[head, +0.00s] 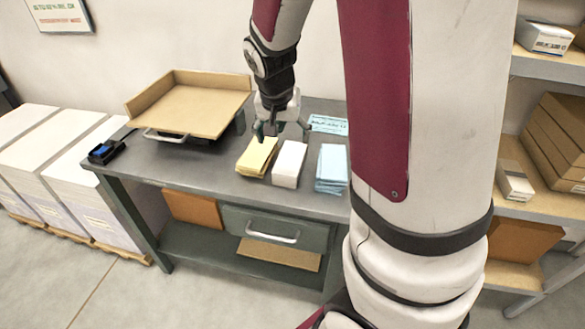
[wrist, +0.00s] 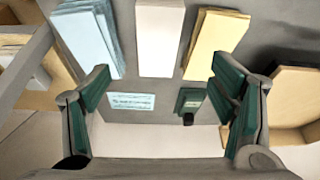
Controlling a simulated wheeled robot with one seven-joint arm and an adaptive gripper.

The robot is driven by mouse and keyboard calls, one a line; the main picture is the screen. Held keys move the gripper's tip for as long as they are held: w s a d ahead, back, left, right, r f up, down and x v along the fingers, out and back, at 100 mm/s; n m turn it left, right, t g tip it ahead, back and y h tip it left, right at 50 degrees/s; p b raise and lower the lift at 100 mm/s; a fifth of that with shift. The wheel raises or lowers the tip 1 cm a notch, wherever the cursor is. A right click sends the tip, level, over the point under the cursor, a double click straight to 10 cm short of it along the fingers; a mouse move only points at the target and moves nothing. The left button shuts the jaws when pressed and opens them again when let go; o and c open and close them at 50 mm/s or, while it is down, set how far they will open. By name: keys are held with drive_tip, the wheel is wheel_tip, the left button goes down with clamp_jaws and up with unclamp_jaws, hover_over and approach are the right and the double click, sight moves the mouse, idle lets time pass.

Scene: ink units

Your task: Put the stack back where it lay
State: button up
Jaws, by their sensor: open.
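Three paper stacks lie side by side on the grey workbench (head: 215,175): a yellow stack (head: 257,157), a white stack (head: 289,164) and a light blue stack (head: 331,168). The wrist view shows the blue stack (wrist: 88,38) at left, the white stack (wrist: 159,38) in the middle and the yellow stack (wrist: 216,42) at right. The yellow and blue stacks look slightly uneven. My gripper (head: 282,131) is open and empty at the far ends of the yellow and white stacks. In the wrist view, the open fingers (wrist: 162,78) spread wider than the white stack; contact is not visible.
A tan tray (head: 195,108) stands on the bench's left part, with a small black-and-blue item (head: 104,151) at the left edge. A pale blue card (head: 328,123) lies behind the stacks. Shelves with boxes (head: 560,130) stand at right, and large paper piles (head: 60,165) at left.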

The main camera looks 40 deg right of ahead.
drive_tip(key=s+a+r+n+y, duration=0.1)
drive_tip(key=s+a+r+n, duration=0.2)
drive_tip(key=s+a, duration=0.2)
drive_tip(key=s+a+r+n+y, duration=0.1)
drive_tip(key=s+a+r+n, duration=0.2)
drive_tip(key=s, duration=0.8)
drive_tip(key=s+a+r+n+y, duration=0.1)
drive_tip(key=s+a+r+n, duration=0.2)
drive_tip(key=s+a+r, duration=0.2)
drive_tip(key=s+a, duration=0.3)
drive_tip(key=s, duration=0.1)
drive_tip(key=shift+n, duration=0.4)
drive_tip(key=shift+w+r, duration=0.1)
wheel_tip(320, 180, up, 6)
drive_tip(key=t+p, duration=0.1)
drive_tip(key=p, duration=0.4)
